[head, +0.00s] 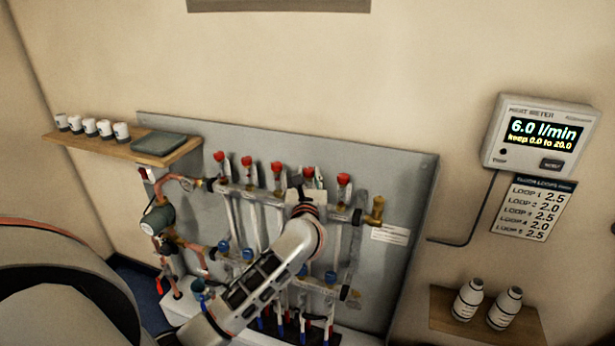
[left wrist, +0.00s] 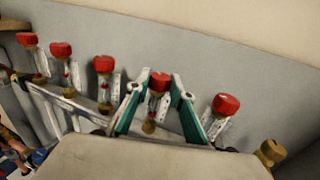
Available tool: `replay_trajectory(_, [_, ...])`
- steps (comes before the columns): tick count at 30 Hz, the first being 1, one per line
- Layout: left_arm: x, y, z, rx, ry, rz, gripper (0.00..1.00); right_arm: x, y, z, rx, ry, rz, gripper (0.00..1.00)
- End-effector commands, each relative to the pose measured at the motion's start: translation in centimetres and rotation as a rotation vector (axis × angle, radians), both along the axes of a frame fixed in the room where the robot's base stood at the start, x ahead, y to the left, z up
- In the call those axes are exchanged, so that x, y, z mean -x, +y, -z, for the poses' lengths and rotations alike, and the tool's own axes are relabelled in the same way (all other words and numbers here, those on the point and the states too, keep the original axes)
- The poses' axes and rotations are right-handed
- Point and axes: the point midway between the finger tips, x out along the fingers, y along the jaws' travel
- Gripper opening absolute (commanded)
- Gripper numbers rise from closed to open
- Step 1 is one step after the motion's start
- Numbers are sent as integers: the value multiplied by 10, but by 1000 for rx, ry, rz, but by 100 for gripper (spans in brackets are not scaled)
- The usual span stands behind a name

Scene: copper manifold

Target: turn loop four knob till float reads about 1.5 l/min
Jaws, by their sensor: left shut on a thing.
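The copper manifold has a row of red knobs on clear float tubes, on a grey board (head: 405,190). The loop four knob (left wrist: 159,82), fourth from the left, sits between the fingers of my left gripper (left wrist: 158,79); it also shows in the head view (head: 309,171). My left gripper (head: 308,184) is shut on this knob, its arm reaching up from below. The float tube (left wrist: 153,108) stands under the knob between the fingers; its reading is too small to tell. The fifth red knob (left wrist: 226,104) is just to the right. My right gripper is not in view.
A wall meter (head: 541,138) shows 6.0 l/min. A card (head: 533,208) below lists loop values, loop 4 at 2.0. A wooden shelf (head: 188,153) holds several small pots at left. Two white bottles (head: 468,299) stand on a low shelf at right.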

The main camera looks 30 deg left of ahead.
Motion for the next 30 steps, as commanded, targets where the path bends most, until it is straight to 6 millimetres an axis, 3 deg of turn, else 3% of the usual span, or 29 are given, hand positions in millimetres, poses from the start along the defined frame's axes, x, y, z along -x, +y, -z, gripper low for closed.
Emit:
replay_trajectory(15, [0, -1, -1, -1, -2, -61, 1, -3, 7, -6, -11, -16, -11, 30])
replay_trajectory(16, [0, 0, -1, -1, -2, -61, 30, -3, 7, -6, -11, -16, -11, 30])
replay_trajectory(17, [0, 0, -1, -1, -2, -61, 38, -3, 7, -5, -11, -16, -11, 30])
replay_trajectory(30, [4, -4, 0, 0, 0, -59, 39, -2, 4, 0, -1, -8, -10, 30])
